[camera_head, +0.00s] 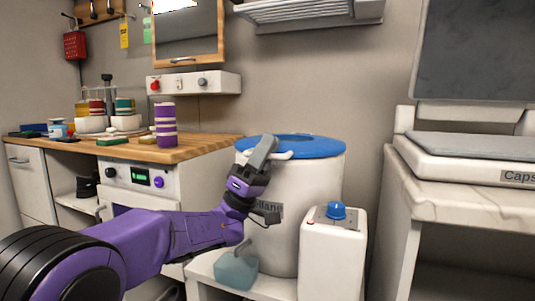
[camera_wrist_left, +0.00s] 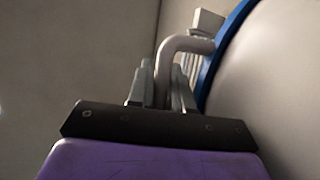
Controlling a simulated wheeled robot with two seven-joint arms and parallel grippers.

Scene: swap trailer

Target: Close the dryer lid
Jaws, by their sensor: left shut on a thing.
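The dryer (camera_head: 310,185) is a white cylinder with a blue lid (camera_head: 318,147) on top. The lid looks flat or nearly flat across the top; I cannot tell whether a small gap remains. A pale bent handle (camera_wrist_left: 185,44) sticks out from the lid's edge. My left gripper (camera_head: 262,152) is at the front left of the lid, shut on the handle. In the left wrist view the handle passes down between the fingers (camera_wrist_left: 161,88), beside the blue lid edge (camera_wrist_left: 212,62). My right gripper is not in view.
A white box with a blue knob (camera_head: 337,211) stands right of the dryer. A blue-grey container (camera_head: 236,271) sits at its lower front. A wooden counter (camera_head: 190,147) with stacked cups is at left, a white shelf unit (camera_head: 450,185) at right.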

